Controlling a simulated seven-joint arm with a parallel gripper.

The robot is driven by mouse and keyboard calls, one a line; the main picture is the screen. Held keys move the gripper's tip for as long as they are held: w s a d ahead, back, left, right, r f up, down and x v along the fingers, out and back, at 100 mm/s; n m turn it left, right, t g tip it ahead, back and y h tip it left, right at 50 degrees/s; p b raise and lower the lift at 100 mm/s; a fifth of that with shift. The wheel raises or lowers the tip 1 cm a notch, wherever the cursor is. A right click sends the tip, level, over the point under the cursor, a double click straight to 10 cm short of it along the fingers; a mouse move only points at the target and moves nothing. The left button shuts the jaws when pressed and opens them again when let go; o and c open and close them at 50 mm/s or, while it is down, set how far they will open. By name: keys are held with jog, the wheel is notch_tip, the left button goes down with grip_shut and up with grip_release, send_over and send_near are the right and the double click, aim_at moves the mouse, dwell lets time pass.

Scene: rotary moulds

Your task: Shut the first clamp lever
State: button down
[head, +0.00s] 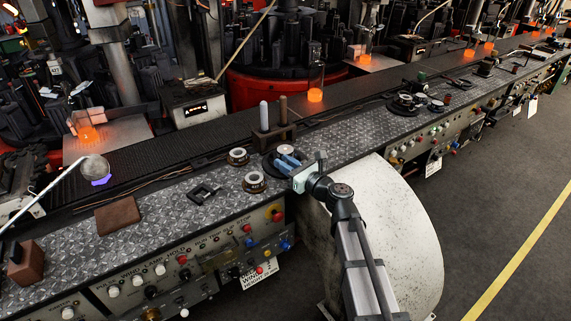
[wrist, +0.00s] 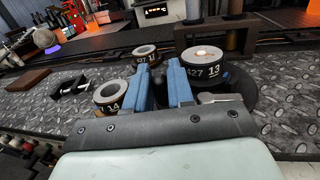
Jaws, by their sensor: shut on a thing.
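A ring-shaped mould marked "427 13" (wrist: 205,66) stands upright on a dark round base (wrist: 243,90), just right of my fingers in the wrist view. In the head view the base (head: 268,166) lies partly under my gripper. My gripper (head: 283,160) reaches over it from the front right. Its two blue fingers (wrist: 158,82) also show in the wrist view, left of the mould, with a narrow gap between them. They are shut on what seems to be the clamp lever, low between them; it is mostly hidden and its angle cannot be told.
Two loose ring moulds (head: 238,156) (head: 254,182) stand left of my gripper. A black bracket (head: 204,192) and a brown block (head: 118,215) lie further left. Two upright posts (head: 264,116) (head: 283,109) stand behind. A dark conveyor (head: 215,122) with glowing glass runs along the back.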

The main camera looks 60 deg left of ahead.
jog(key=shift+w+g, duration=0.1)
jog(key=shift+g, duration=0.2)
jog(key=n+g+h, duration=0.1)
jog(key=n+g, duration=0.1)
jog(key=g, duration=0.1)
jog(key=d+n+g+h, duration=0.1)
jog(key=n+g+h, duration=0.1)
jog(key=g, duration=0.1)
jog(key=w+d+n+g+h, duration=0.1)
jog(key=n+g, duration=0.1)
jog(key=shift+n+g+h, duration=0.4)
jog(key=n+g+h, duration=0.2)
jog(key=h, duration=0.1)
jog(key=w+d+n+g+h, duration=0.1)
jog(key=n+h, duration=0.1)
jog(key=shift+d+g, duration=0.1)
jog(key=shift+g, duration=0.3)
jog(key=shift+w+d+n+g+h, duration=0.25)
jog(key=shift+n+h, duration=0.35)
jog(key=shift+h, duration=0.4)
jog(key=shift+w+d+n+g+h, duration=0.1)
jog(key=shift+n+g+h, duration=0.25)
jog(key=shift+n+h, duration=0.45)
jog(key=c, duration=1.1)
grip_release()
jog(key=shift+c, duration=0.2)
